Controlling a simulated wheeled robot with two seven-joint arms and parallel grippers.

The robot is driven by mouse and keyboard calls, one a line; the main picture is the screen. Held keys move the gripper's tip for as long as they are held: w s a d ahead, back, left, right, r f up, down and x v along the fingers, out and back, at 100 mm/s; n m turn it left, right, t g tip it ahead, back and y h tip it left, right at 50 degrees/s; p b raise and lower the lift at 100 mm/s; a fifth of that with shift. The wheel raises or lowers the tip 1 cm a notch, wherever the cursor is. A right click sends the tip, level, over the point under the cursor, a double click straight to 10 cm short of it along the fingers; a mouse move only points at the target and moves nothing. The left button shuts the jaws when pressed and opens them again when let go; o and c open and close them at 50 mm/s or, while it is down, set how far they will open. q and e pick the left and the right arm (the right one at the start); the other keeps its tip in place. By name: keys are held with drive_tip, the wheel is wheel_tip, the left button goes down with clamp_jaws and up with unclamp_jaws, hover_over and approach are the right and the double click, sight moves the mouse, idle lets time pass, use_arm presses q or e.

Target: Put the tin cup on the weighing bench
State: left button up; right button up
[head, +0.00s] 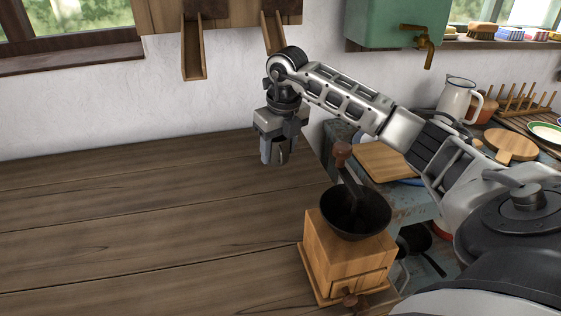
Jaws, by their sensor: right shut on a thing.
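My right gripper (277,156) is above the far right part of a wooden plank bench (130,225), close to the white wall, pointing down. It is shut on a small grey metal thing, which I take to be the tin cup (278,150). The fingers hide most of it. I cannot tell whether its base touches the planks. The plank bench looks like the weighing bench, though no scale shows on it. My left gripper is not in view.
A wooden coffee grinder (350,250) with a dark bowl stands at the bench's right end. Wooden chutes (194,50) hang on the wall. Beyond the end is a worn blue table with a white jug (457,98) and boards. The bench's left and middle are clear.

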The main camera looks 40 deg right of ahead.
sight(281, 175)
drive_tip(key=d+f, duration=0.1)
drive_tip(key=w+f, duration=0.1)
drive_tip(key=shift+d+f, duration=0.3)
drive_tip(key=shift+d, duration=0.1)
drive_tip(key=shift+f, duration=1.4)
drive_tip(key=shift+f, duration=0.1)
drive_tip(key=shift+f, duration=0.15)
drive_tip(key=o, duration=1)
drive_tip(key=r, duration=0.5)
drive_tip(key=s+r, duration=0.1)
drive_tip(key=r, duration=0.2)
drive_tip(key=shift+a, duration=0.15)
